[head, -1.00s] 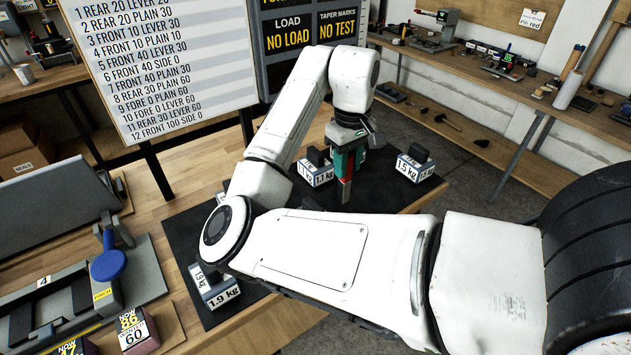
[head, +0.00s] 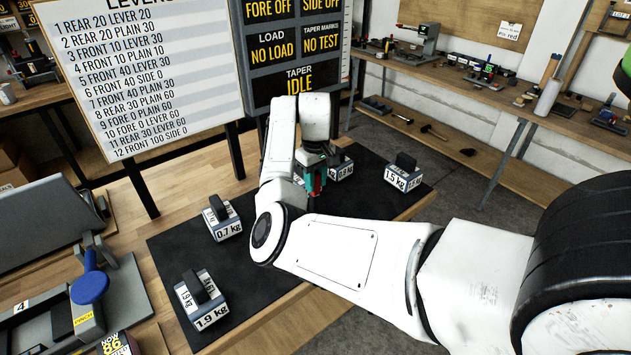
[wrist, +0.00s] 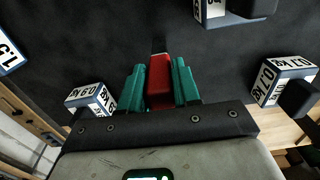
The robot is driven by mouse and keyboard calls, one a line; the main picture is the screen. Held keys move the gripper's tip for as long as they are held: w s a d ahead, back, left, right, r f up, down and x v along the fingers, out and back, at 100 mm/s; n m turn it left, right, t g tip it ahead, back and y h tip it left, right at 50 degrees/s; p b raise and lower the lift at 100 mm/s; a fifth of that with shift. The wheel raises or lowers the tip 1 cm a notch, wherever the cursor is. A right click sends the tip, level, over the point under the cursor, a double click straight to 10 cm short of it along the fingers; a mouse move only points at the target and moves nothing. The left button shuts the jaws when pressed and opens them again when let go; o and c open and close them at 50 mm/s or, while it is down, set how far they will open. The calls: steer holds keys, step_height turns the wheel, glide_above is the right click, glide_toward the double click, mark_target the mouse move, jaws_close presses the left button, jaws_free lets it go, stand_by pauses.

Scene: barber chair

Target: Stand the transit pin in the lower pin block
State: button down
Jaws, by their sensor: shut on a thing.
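My gripper (head: 315,185) is over the dark mat, partly behind my own arm in the head view. In the wrist view its teal fingers (wrist: 160,88) are shut on a red piece with a dark far end (wrist: 160,68). This red piece may be the transit pin; its lower end and full length are not clear. The mat lies beyond it, and I cannot tell the gap between them. I cannot pick out the lower pin block in either view.
Blocky weights stand on the mat (head: 170,250): 0.7 kg (head: 222,232), 1.9 kg (head: 210,316), 1.5 kg (head: 397,180) and one behind the gripper (head: 343,172). A grey fixture with a blue knob (head: 89,287) stands at left. The sign board (head: 140,70) rises behind.

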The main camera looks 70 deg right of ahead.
steer(key=shift+f, duration=0.65)
steer(key=c, duration=0.8)
jaws_free()
